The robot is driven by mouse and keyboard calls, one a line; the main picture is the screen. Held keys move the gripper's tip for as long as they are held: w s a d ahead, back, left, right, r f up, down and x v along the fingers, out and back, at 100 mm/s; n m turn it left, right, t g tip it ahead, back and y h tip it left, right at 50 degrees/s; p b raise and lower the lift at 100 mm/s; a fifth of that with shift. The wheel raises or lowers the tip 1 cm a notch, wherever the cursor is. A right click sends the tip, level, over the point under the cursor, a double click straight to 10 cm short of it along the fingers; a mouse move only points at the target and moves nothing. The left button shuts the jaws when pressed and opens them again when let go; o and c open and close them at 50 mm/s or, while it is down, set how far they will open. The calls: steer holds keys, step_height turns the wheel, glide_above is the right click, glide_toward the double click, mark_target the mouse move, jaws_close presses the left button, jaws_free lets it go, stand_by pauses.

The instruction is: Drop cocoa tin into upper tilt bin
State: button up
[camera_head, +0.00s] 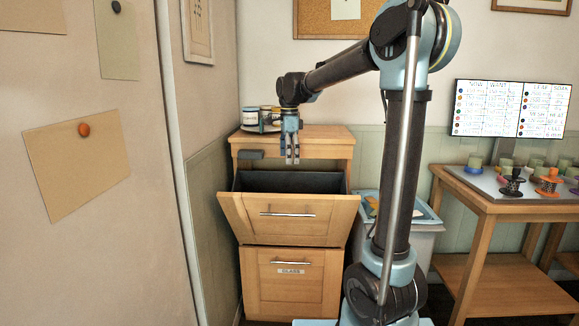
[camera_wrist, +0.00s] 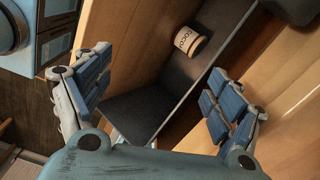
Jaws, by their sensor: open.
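My gripper (camera_head: 292,161) points down over the opened upper tilt bin (camera_head: 290,216). In the wrist view its fingers (camera_wrist: 160,64) are spread wide with nothing between them. The cocoa tin (camera_wrist: 187,41), a small cylinder with a pale label reading COCOA, lies on its side against the dark grey inside of the bin (camera_wrist: 128,110). It is apart from both fingers, beyond their tips. I cannot tell exactly what it rests on. In the head view the bin's front hides the tin.
Jars on a tray (camera_head: 262,130) stand on the wooden cabinet top (camera_head: 330,142). A closed lower bin (camera_head: 290,285) is below. A table (camera_head: 515,208) with cups and spools is further right; a wall (camera_head: 95,200) borders the left.

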step_height(320, 180, up, 8)
steer(key=shift+r, duration=0.15)
stand_by(0.6)
steer(key=s+d+f+n, duration=0.4)
steer(key=s+d+f, duration=0.1)
steer(key=s+d, duration=0.35)
steer(key=s+d+f+n+t, duration=0.1)
steer(key=s+d+f+n, duration=0.4)
steer(key=s+f, duration=0.6)
steer(key=s+d+f+n+t, duration=0.1)
steer(key=s+d+f+n, duration=0.5)
steer(key=s+f, duration=0.6)
steer(key=shift+d+f+n, duration=0.3)
steer(key=shift+d+f, duration=0.45)
steer(key=shift+d, duration=0.45)
steer(key=shift+s, duration=0.1)
steer(key=shift+w+f, duration=0.2)
steer(key=shift+w, duration=0.2)
